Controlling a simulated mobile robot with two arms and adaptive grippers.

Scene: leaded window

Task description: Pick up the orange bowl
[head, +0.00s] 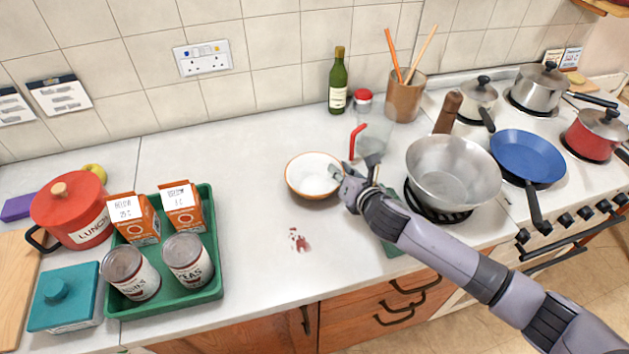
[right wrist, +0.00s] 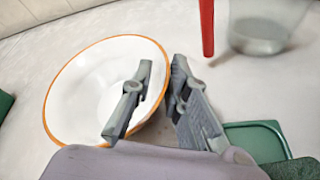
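The orange bowl (head: 307,167) is white inside with an orange rim. It looks about upright at mid-counter; I cannot tell whether it is clear of the surface. My right gripper (head: 345,178) is at the bowl's right edge. In the right wrist view the bowl (right wrist: 85,90) fills the left half. There the right gripper (right wrist: 163,62) has one finger inside the bowl and one outside, close together with the rim between them, and looks shut on it. The far underside is hidden. My left gripper is not in view.
A glass jug with a red handle (head: 372,138) stands just behind my right gripper. A steel wok (head: 455,170) is on the right. A green tray (head: 215,250) with cans and cartons is on the left.

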